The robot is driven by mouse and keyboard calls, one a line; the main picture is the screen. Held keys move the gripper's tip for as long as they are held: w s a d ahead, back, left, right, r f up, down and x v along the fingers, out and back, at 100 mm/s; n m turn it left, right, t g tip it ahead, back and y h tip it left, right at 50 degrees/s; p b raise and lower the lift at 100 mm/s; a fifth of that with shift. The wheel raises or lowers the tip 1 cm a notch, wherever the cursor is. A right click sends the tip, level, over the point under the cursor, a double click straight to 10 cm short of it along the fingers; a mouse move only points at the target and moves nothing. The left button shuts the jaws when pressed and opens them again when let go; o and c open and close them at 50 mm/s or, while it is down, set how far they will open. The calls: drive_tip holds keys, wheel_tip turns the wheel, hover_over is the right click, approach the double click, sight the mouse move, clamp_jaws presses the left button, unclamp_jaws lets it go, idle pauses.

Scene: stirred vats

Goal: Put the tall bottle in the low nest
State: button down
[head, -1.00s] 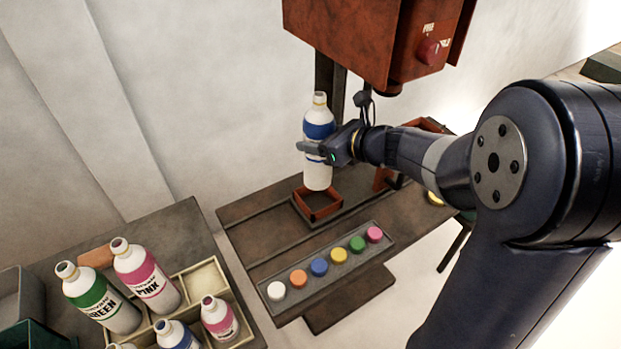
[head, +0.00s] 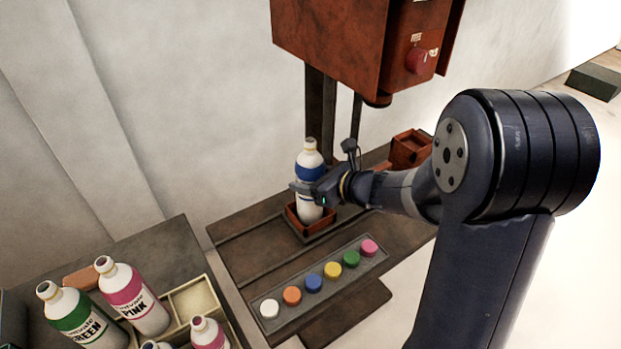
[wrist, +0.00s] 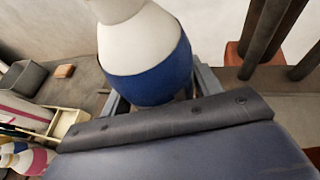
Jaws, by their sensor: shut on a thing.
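The tall bottle (head: 310,172) is white with a blue band and stands upright in my gripper (head: 305,190). My gripper is shut on its middle. The bottle's lower end is inside the low nest (head: 291,216), a square red-brown frame on the bench; whether its base touches the floor of the nest is hidden by the frame wall. In the wrist view the bottle (wrist: 150,65) fills the upper middle, with its blue band between the jaws; its lower part is hidden there.
A tray of coloured caps (head: 262,296) lies in front of the nest. A second red-brown holder (head: 408,148) stands at the right behind my arm. A red machine housing (head: 335,45) hangs above. A crate (head: 215,290) with several bottles stands at lower left, near green (head: 72,312) and pink (head: 135,298) bottles.

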drive_tip(key=shift+c, duration=2)
unclamp_jaws()
drive_tip(key=shift+r, duration=0.1)
drive_tip(key=shift+s+d+r+p, duration=0.1)
drive_tip(key=shift+r+p, duration=0.05)
drive_tip(key=shift+p, duration=0.15)
drive_tip(key=v, duration=1.1)
drive_tip(key=shift+s+d, duration=0.25)
drive_tip(key=shift+d, duration=0.05)
